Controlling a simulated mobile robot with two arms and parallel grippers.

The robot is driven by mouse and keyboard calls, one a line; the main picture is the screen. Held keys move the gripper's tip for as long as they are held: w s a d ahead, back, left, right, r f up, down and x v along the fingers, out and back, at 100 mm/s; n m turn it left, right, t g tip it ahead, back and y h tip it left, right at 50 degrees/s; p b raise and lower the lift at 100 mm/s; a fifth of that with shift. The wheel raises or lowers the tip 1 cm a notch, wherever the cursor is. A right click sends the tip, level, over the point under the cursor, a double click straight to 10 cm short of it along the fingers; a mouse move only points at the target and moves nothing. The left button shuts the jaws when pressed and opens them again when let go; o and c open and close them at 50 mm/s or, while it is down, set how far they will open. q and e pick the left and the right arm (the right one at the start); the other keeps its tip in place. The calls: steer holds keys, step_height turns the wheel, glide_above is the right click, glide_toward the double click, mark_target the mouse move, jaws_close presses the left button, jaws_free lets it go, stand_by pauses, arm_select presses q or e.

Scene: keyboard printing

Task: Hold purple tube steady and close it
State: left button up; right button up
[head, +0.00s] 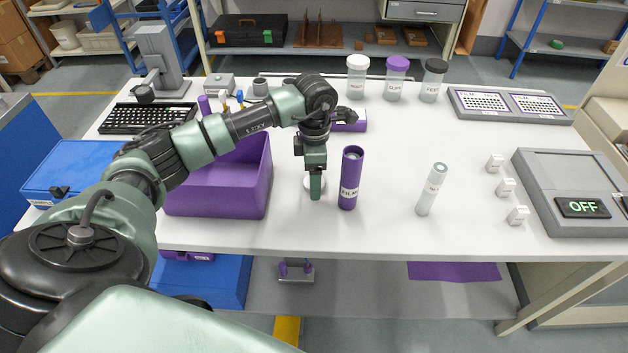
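The purple tube (349,182) stands upright on the white table near the middle, with a white label. No separate purple cap is clearly seen. My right gripper is not in view.
A purple bin (219,202) stands left of the gripper. A pale tube (432,189) stands slightly tilted to the right. Capped jars (395,80) stand at the back.

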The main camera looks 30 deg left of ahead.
arm_select(q)
steer(key=shift+f, duration=0.35)
steer(key=c, duration=1.5)
step_height(320, 180, up, 20)
